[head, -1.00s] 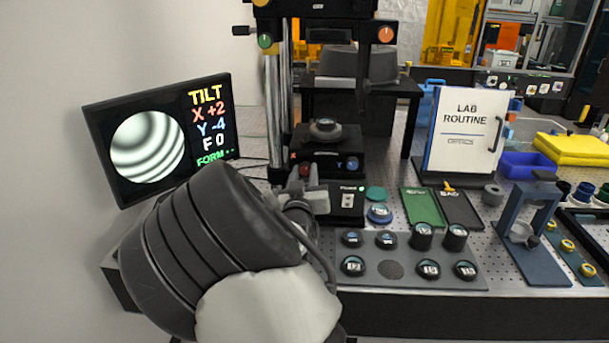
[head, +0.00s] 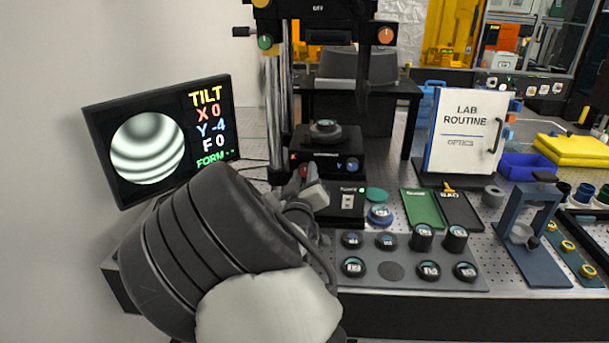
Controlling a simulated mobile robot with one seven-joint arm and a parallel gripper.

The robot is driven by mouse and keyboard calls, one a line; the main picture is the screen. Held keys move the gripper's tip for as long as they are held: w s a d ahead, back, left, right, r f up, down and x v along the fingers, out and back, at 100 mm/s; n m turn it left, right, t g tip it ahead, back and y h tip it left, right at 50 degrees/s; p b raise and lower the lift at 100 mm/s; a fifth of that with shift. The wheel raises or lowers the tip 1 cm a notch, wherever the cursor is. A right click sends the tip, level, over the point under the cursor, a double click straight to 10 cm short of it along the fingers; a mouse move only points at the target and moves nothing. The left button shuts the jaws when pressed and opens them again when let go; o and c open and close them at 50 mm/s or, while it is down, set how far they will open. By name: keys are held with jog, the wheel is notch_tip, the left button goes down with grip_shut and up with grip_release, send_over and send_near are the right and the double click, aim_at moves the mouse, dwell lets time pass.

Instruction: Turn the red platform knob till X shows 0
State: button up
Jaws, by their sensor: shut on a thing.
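The monitor (head: 161,138) at the left shows TILT with X 0, Y -4 and F 0, beside a round picture of nearly level fringes. The red platform knob (head: 304,170) sits low on the left front of the black platform (head: 326,142), mostly hidden behind my gripper. My gripper (head: 306,182) is shut on the red knob, and its fingertips are partly hidden by the hand. A blue knob (head: 351,165) marked Y sits at the right of the platform front, apart from my gripper.
A black box with a white switch (head: 347,201) stands just right of my gripper. A tray of round dark pieces (head: 392,271) lies in front. Green (head: 422,207) and black trays, a LAB ROUTINE board (head: 465,132) and a blue stand (head: 533,255) are farther right.

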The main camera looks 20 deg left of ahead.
jog(key=o, duration=1.1)
jog(key=shift+c, duration=0.2)
jog(key=shift+s, duration=0.1)
jog(key=v, duration=1.7)
jog(key=shift+s, duration=0.2)
jog(key=shift+f, duration=0.1)
